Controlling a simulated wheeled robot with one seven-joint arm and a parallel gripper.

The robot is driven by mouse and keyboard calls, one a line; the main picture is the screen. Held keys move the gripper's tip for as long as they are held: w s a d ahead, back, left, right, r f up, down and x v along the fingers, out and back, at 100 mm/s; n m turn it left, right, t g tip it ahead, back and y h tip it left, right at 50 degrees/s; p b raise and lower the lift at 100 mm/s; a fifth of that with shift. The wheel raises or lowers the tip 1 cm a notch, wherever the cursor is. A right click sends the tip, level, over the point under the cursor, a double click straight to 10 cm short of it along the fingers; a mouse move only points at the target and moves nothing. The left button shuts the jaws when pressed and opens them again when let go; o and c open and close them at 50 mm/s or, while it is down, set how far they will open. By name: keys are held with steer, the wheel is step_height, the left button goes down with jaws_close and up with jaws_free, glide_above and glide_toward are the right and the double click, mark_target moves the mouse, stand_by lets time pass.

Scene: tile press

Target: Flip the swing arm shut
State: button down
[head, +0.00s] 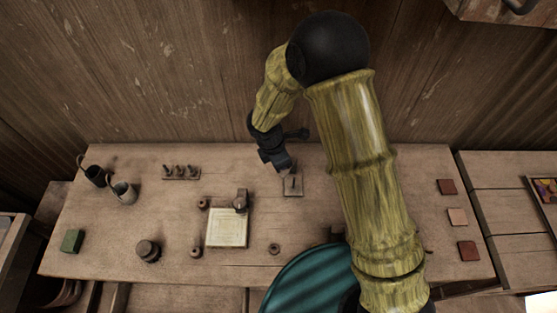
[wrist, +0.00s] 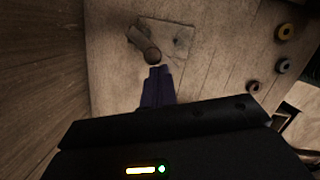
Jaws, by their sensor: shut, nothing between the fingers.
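A small flat plate (head: 293,191) lies on the bench just beyond my fingertips; it also shows in the wrist view (wrist: 180,42). A short dark rounded arm (wrist: 141,40), which I take for the swing arm, lies slantwise across the near left part of this plate, its thick end toward my fingers. My gripper (wrist: 158,70) is shut and empty, its tips just short of that thick end. Whether they touch it I cannot tell. In the head view my gripper (head: 287,169) points down at the plate and partly hides it.
A pale tile panel (head: 228,228) with a block (head: 240,201) at its corner lies left of the plate. Rings, a dark knob (head: 148,250), mugs (head: 123,191) and a pin rack (head: 181,172) stand further left. Square tiles (head: 457,217) lie right. The wooden wall rises behind.

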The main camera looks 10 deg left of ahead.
steer(key=n, duration=0.1)
steer(key=d+n+b, duration=0.1)
steer(key=n, duration=0.1)
steer(key=shift+s+d+y, duration=0.25)
steer(key=shift+d+y, duration=0.05)
steer(key=shift+w+r+p, duration=0.15)
steer(key=shift+w+p, duration=0.2)
steer(key=shift+p, duration=0.1)
steer(key=shift+w, duration=0.15)
steer(key=shift+w+d+t, duration=0.1)
steer(key=shift+w+t, duration=0.2)
